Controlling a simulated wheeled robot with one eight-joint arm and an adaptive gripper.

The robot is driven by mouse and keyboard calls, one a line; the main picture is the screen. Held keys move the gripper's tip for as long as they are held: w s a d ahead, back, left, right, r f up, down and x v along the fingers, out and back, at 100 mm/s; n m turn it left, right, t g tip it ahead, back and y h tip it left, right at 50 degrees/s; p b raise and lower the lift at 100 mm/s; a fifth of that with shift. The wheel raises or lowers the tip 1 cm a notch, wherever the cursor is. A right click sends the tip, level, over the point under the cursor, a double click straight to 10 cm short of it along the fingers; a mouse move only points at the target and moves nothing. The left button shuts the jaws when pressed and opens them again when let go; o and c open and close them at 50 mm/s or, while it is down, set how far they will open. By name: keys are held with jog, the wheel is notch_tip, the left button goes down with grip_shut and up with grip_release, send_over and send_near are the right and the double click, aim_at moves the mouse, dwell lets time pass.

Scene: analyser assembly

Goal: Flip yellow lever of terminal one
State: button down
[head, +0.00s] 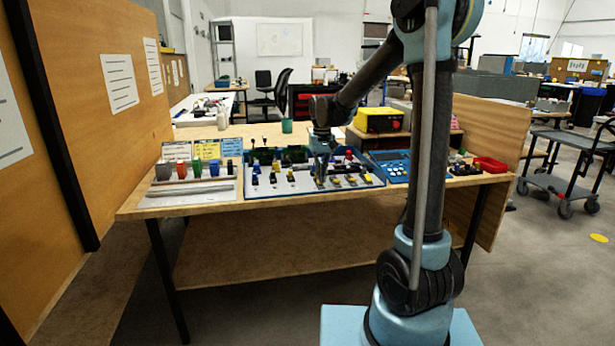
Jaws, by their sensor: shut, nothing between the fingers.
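My gripper (320,180) reaches down over the white board (284,189) on the workbench, and its fingers are together with nothing in them. Several small dark terminals with yellow parts stand along the board's front right, among them one just right of my gripper (335,181) and one farther right (367,177). The gripper tip is close to the leftmost of these, but I cannot tell whether it touches. The arm and gripper hide part of the board. Which terminal is number one, and how its yellow lever is set, is too small to tell.
Small blue, black and red parts stand elsewhere on the board. Left of it is a tray (165,201) with coloured bins. To the right are a blue tray (393,178), a red bin (491,165) and a yellow-and-black box (378,120). A wooden panel (100,85) stands at left.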

jog(key=shift+f, duration=0.6)
dwell(0.4)
jog(key=shift+r, duration=3.5)
